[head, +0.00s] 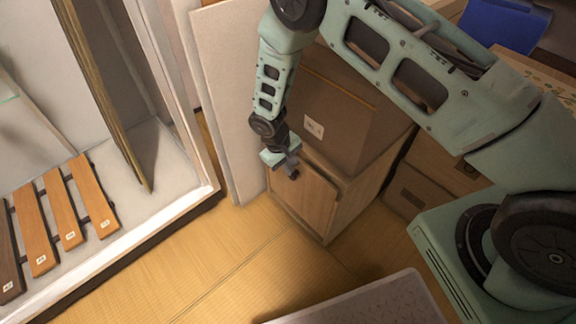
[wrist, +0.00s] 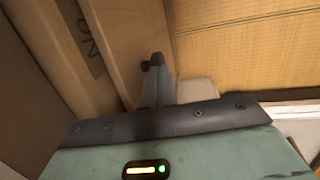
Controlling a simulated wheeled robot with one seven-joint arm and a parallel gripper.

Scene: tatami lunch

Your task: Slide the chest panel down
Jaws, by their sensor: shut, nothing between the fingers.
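The wooden chest (head: 334,215) stands on the tatami floor near the middle of the head view, with a large brown box on top of it. Its front panel (head: 303,195) is a flat wooden board in a lighter frame, and it looks closed. My gripper (head: 291,171) is at the panel's upper part and covers some of its top edge. In the wrist view my gripper (wrist: 153,63) has its fingers together and empty, beside a brown upright surface. I cannot tell whether the fingers touch the panel.
The brown box (head: 335,105) with a white label rises behind my gripper. A pale upright board (head: 225,90) stands to the left. More boxes (head: 433,180) are to the right. A white-edged display with wooden bars (head: 88,197) is at left. Tatami (head: 240,265) in front is clear.

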